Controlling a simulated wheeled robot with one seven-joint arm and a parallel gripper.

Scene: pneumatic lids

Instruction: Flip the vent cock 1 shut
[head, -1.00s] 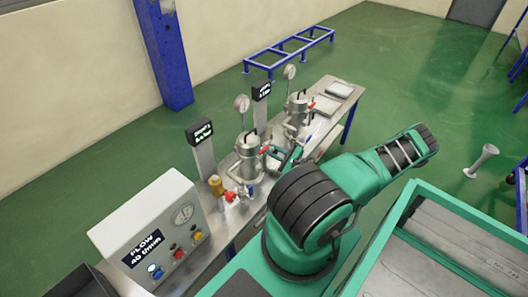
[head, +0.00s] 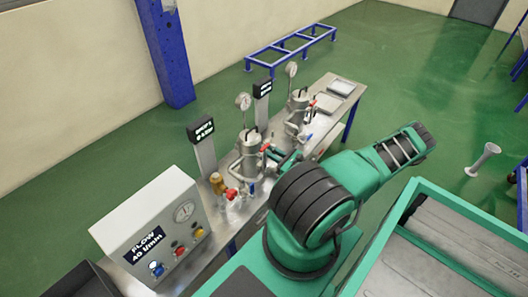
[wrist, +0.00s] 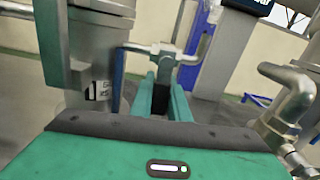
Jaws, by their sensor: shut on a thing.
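The near metal vessel (head: 249,157) stands on the bench, with a red handle (head: 265,147) at its upper right side. In the wrist view the vessel (wrist: 85,55) fills the left, and a pipe runs right from it to a metal cock body (wrist: 172,54), likely vent cock 1. My gripper (head: 280,160) is beside this vessel on its right. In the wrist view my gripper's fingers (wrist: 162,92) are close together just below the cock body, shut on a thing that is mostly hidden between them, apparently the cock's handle. The handle's exact angle cannot be told.
A flow panel (head: 150,225) stands at the bench's near end, beside a regulator with a red knob (head: 231,194). A second vessel (head: 298,107) stands farther along the bench. In the wrist view metal pipework (wrist: 290,100) is close on the right. A blue lever (wrist: 119,75) is left of the fingers.

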